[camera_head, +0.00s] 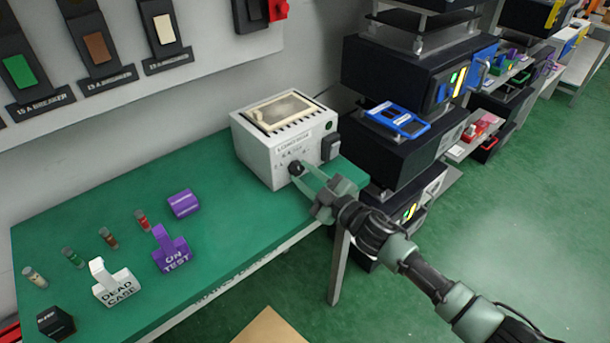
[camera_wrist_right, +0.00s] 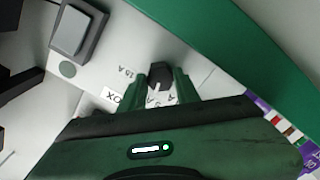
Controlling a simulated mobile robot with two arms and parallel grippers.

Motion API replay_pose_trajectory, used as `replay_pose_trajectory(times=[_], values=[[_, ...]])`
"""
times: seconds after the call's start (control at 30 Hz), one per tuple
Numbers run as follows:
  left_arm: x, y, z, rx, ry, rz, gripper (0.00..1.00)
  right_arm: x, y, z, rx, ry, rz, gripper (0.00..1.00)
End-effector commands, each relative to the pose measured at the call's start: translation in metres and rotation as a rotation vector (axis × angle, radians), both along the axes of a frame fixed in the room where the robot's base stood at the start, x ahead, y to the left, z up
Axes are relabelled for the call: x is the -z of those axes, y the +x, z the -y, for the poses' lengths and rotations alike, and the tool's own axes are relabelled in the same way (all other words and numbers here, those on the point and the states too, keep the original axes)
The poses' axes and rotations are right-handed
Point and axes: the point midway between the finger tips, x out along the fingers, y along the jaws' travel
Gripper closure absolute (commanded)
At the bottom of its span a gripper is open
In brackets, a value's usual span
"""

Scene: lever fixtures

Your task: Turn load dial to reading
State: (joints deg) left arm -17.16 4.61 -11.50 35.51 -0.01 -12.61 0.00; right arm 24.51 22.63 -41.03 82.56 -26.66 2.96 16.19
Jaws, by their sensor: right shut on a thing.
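The load box (camera_head: 262,155) is a white box with a vented top, at the back right of the green bench. Its load dial (camera_head: 296,169) is a small black knob low on the front face; it also shows in the right wrist view (camera_wrist_right: 161,76). My right gripper (camera_head: 306,177) reaches in from the right and is shut on the dial. In the right wrist view its fingers (camera_wrist_right: 163,84) stand on either side of the knob. Part of the dial and its markings are hidden by the fingers. My left gripper is not in view.
A dark rocker switch (camera_head: 331,146) sits on the box beside the dial. Black equipment racks (camera_head: 405,75) stand at right.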

Motion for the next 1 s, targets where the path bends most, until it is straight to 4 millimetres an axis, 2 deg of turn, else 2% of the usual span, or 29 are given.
replay_pose_trajectory(times=[0.6,1.0], values=[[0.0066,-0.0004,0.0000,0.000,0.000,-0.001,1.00,0.0003,0.0002,0.0006,0.000,-0.459,0.333,1.00],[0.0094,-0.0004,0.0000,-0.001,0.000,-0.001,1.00,-0.0003,0.0003,0.0006,0.001,-0.638,0.463,1.00]])
